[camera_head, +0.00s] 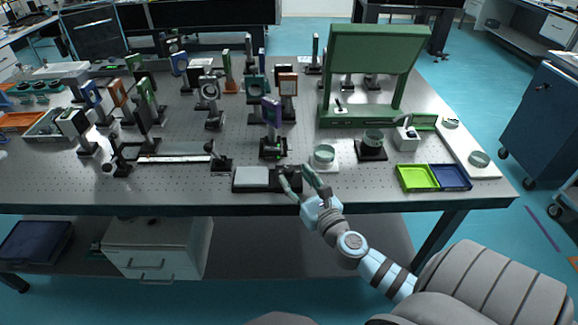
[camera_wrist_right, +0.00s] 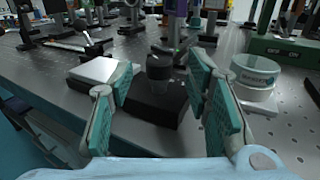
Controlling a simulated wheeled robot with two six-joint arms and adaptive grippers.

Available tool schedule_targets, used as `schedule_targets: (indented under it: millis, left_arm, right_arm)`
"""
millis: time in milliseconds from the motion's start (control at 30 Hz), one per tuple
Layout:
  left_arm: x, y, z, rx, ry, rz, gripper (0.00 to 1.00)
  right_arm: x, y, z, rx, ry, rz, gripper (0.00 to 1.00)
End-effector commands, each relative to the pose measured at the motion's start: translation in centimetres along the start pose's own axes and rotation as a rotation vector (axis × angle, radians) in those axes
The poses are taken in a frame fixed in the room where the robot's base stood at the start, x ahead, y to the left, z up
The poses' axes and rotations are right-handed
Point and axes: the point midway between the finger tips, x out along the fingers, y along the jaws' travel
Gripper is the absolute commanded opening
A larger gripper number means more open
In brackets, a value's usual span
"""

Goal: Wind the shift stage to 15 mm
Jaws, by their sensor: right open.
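The stage (camera_head: 267,187) is a low black base at the front edge of the table, with a light grey plate (camera_head: 250,177) on its left part. In the right wrist view the plate (camera_wrist_right: 97,71) shows at left and a dark upright round knob (camera_wrist_right: 160,68) stands on the base (camera_wrist_right: 154,102). My right gripper (camera_head: 297,174) is over the right part of the base. Its teal-padded fingers (camera_wrist_right: 160,92) are open, one on each side of the knob in the picture; no contact shows. No scale reading is legible. My left gripper is not in view.
Green (camera_head: 416,178) and blue trays (camera_head: 450,178) lie at front right. A rail (camera_head: 172,158) and several optic posts stand left and behind.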

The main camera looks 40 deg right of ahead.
Motion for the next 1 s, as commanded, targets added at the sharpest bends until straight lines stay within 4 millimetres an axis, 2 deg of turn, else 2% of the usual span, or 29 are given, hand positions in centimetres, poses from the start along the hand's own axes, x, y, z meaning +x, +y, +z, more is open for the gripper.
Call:
schedule_targets:
  millis: [100,200,300,533,800,833,1000]
  left_arm:
    - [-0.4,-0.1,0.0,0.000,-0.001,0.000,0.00]
    - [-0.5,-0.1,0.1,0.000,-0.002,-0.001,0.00]
    - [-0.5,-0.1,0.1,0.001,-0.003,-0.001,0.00]
    - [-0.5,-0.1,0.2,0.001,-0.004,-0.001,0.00]
    - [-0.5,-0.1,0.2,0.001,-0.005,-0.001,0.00]
    - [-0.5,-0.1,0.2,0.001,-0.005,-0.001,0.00]
    - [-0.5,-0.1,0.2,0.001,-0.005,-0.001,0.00]
  right_arm:
    - [2.5,0.0,0.1,0.002,-0.001,-0.001,0.45]
    - [3.8,0.0,0.0,0.000,0.000,-0.001,0.45]
    - [4.4,0.0,0.0,-0.001,0.001,0.001,0.45]
    - [4.5,0.1,-0.1,-0.001,0.001,0.001,0.45]
    - [4.5,0.1,-0.1,-0.002,0.001,0.001,0.03]
    - [4.5,0.1,-0.1,-0.002,0.001,0.001,0.00]
    - [4.4,0.1,-0.1,-0.001,0.001,-0.003,0.00]
